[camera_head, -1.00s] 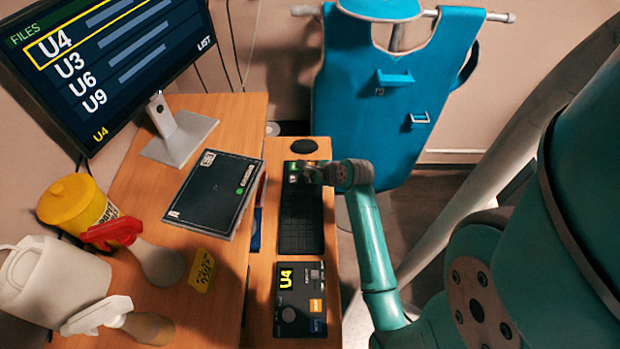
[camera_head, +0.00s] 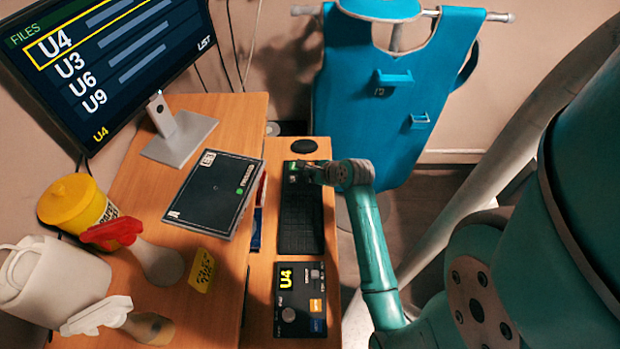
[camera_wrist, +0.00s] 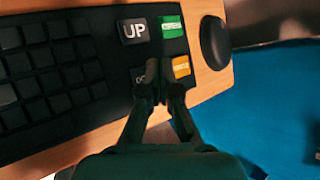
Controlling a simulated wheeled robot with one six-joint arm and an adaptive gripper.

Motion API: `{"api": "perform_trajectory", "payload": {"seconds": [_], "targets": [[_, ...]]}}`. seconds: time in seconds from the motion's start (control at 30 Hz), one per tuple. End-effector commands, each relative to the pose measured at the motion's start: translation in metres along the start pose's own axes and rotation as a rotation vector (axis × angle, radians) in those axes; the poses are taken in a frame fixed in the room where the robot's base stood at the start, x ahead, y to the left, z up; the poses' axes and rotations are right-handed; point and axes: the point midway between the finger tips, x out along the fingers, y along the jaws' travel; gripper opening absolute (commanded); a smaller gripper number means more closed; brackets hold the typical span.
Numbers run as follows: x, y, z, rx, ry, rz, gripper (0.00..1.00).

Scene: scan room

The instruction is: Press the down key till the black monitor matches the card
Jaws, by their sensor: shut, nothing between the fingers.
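The black monitor (camera_head: 110,60) at upper left shows a FILES list of U4, U3, U6 and U9. A yellow frame marks U4, and a yellow U4 also stands at the bottom. A small yellow card (camera_head: 202,270) lies on the desk; its dark writing is too small to read surely. The black keyboard (camera_head: 300,222) is on the right desk part. In the wrist view, my gripper (camera_wrist: 153,68) is shut and empty over the down key (camera_wrist: 138,75), whose label is partly hidden. The UP key (camera_wrist: 137,31) is just beyond it. I cannot tell whether the fingertips touch the key.
A green key (camera_wrist: 171,26) and an orange key (camera_wrist: 181,66) sit right of my fingertips. A black box (camera_head: 300,300) marked U4 lies in front of the keyboard. A blue apron (camera_head: 390,90) hangs behind.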

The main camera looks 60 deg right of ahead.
Motion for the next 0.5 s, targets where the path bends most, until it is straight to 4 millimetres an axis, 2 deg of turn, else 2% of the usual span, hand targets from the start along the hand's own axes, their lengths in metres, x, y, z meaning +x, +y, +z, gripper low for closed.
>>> {"api": "perform_trajectory", "payload": {"seconds": [0.5], "targets": [[0.0058,0.0043,-0.0043,0.000,0.000,0.000,0.00]]}}
